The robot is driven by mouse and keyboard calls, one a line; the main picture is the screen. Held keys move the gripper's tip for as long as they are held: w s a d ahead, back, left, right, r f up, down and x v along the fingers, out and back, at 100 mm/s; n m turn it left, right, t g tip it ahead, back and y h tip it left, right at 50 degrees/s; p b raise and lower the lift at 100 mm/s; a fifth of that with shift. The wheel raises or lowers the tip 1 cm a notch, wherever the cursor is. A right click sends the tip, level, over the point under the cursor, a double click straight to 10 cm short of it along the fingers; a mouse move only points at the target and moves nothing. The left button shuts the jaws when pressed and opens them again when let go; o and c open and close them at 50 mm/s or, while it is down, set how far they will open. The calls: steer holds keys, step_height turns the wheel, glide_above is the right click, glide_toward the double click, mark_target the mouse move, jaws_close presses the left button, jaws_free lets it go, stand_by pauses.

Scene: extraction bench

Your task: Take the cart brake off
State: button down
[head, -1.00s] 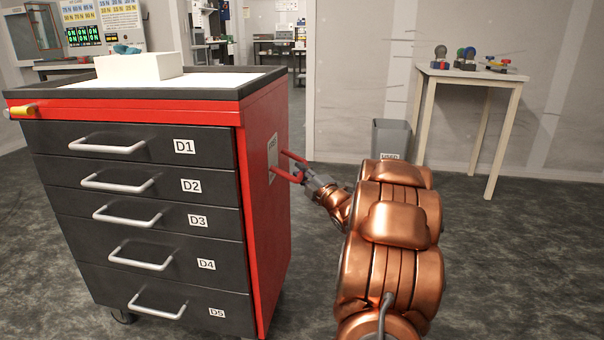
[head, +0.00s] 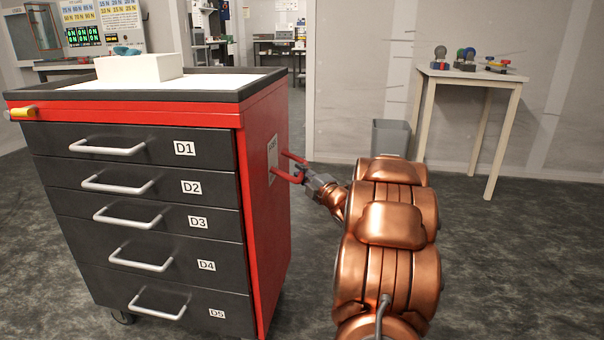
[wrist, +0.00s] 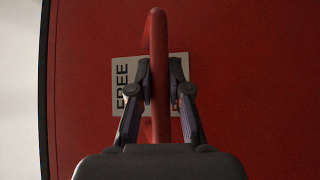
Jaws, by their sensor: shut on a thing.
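The red tool cart (head: 266,220) stands at the left with its dark drawer front towards me. A red bar-shaped handle (head: 293,158) sticks out from its right side, beside a pale label plate (head: 272,152). In the wrist view the red handle (wrist: 157,45) runs upright between the two fingers of my gripper (wrist: 160,88), which are shut on it. The label plate (wrist: 120,75) behind it reads FREE on its left half; its right half is mostly hidden by the handle and a finger.
A white block (head: 139,67) with a small teal thing stands on the cart top. A grey bin (head: 391,139) and a pale table (head: 472,75) with several small items stand by the back wall. Open floor lies right of the cart.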

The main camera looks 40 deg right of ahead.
steer(key=r+n+g+p, duration=0.1)
steer(key=r+g+p, duration=0.1)
steer(key=p, duration=0.1)
steer(key=shift+s+d+r+n, duration=0.2)
steer(key=shift+s+r+n, duration=0.1)
steer(key=shift+r+n, duration=0.1)
steer(key=shift+r+n+g+p, duration=0.55)
steer(key=shift+r+p, duration=0.2)
steer(key=shift+p, duration=0.45)
steer(key=r+n+g+p, duration=0.1)
steer(key=r+g+p, duration=0.1)
steer(key=p, duration=0.2)
steer(key=shift+w+a+n+p, duration=0.1)
steer(key=shift+n+p, duration=0.2)
steer(key=shift+n, duration=0.05)
steer(key=g+p, duration=0.1)
steer(key=r+n+p, duration=0.1)
steer(key=p, duration=0.1)
steer(key=shift+w+a+g, duration=0.15)
steer(key=shift+w+g, duration=0.1)
steer(key=shift+g, duration=0.1)
steer(key=shift+p, duration=0.35)
steer(key=c, duration=1.1)
jaws_free()
steer(key=shift+f, duration=0.1)
